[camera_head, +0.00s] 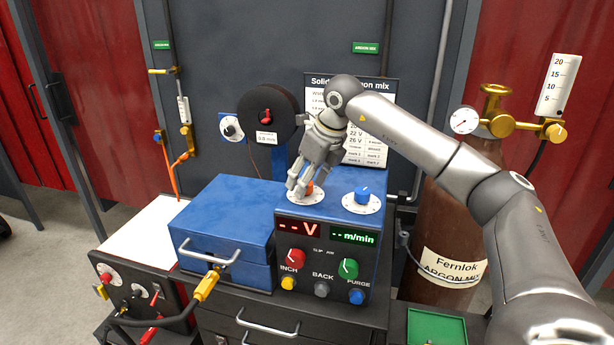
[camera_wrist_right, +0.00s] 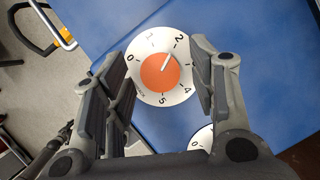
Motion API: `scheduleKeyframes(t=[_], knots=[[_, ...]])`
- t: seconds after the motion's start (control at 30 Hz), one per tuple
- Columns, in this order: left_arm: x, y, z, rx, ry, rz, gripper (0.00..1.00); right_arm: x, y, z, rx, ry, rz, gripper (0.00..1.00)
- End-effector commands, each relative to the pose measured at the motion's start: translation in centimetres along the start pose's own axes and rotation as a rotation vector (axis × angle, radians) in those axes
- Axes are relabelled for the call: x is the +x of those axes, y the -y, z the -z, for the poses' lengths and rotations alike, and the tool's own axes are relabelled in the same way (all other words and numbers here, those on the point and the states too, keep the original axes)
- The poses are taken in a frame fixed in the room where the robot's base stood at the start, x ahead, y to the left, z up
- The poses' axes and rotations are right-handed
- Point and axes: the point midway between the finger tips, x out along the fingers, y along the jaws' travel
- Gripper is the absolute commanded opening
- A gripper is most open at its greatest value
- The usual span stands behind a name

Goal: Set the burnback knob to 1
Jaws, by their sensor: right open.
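The orange knob (camera_wrist_right: 160,74) sits on a round white dial (camera_wrist_right: 180,97) marked 0 to 5, on top of the blue machine. Its white pointer line points toward the 2. In the head view the orange knob (camera_head: 309,187) is partly hidden by my right gripper (camera_head: 297,186). That gripper is open directly above the dial, with one finger on each side of the knob in the wrist view (camera_wrist_right: 160,80). Whether the fingers touch the knob is unclear. I cannot read the dial's name. My left gripper is not in view.
A blue knob (camera_head: 362,194) on a second white dial stands to the right of the orange one. The front panel has a red knob (camera_head: 296,258), a green knob (camera_head: 348,268) and several buttons below. A brown gas cylinder (camera_head: 450,220) stands at the right, partly behind my arm.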

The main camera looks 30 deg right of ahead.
Motion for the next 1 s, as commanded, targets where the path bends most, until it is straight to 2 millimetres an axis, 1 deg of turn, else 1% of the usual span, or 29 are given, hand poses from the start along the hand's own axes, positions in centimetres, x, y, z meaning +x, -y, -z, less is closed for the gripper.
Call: scheduleKeyframes(t=[0.27,0.3,0.6,0.67,0.87,1.0], knots=[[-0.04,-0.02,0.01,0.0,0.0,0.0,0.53,0.26,0.0,-0.01,0.0,0.001,0.0,0.53],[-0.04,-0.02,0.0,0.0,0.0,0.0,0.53,0.25,0.0,-0.01,0.0,0.001,0.0,0.51],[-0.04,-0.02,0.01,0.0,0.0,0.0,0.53,0.22,0.0,-0.02,0.0,0.001,0.0,0.13],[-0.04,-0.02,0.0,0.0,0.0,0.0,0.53,0.22,0.0,-0.02,0.0,0.001,0.0,0.07],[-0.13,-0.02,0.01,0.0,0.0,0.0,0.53,0.19,0.03,-0.04,-0.013,0.001,-0.006,0.07],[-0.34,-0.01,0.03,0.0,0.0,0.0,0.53,0.16,0.08,-0.08,-0.054,0.001,-0.023,0.07]])
